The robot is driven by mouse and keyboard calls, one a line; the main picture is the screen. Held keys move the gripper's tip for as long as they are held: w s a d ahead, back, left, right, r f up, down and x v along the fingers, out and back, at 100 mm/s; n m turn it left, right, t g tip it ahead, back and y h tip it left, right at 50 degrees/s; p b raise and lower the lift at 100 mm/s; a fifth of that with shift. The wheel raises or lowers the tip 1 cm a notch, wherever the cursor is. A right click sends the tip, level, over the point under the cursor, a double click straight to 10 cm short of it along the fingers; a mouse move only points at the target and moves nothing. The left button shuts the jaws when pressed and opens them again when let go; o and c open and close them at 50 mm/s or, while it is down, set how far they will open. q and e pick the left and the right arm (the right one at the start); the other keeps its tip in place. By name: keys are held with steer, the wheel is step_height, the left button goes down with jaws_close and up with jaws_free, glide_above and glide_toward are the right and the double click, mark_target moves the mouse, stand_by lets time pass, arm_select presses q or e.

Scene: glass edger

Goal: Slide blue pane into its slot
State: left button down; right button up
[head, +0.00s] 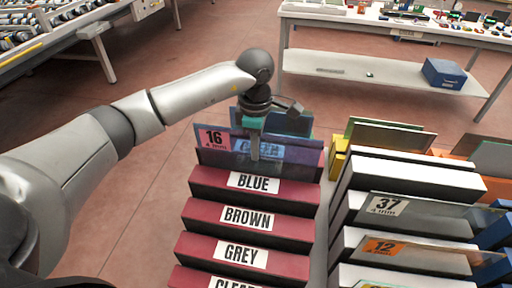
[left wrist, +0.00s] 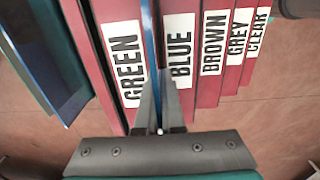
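A see-through blue pane (head: 300,155) with a pink "16" tag (head: 212,138) stands upright in the dark red rack, between the GREEN-labelled and BLUE-labelled blocks. The GREEN label (head: 270,150) shows through it, tinted blue. In the left wrist view the blue pane (left wrist: 149,30) is seen edge-on, a thin strip between the GREEN label (left wrist: 124,65) and the BLUE label (left wrist: 181,50). My left gripper (head: 254,155) is shut on its upper edge, near the middle; its fingers (left wrist: 157,90) close around the strip. The pane's lower edge is hidden, so how deep it sits cannot be told. My right gripper is not in view.
The BROWN (head: 247,218) and GREY (head: 245,254) blocks step down in front. A white rack (head: 405,177) with tagged panes stands close on the right. More blue panes (left wrist: 50,60) stand behind GREEN. A workbench (head: 380,70) is at the back.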

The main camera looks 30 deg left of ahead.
arm_select(q)
steer(key=shift+f+b, duration=0.3)
steer(key=shift+b, duration=0.05)
steer(key=c, duration=1)
jaws_free()
steer(key=shift+o, duration=0.2)
steer(key=shift+f, duration=0.1)
step_height(320, 180, up, 15)
steer(key=shift+s+r, duration=0.2)
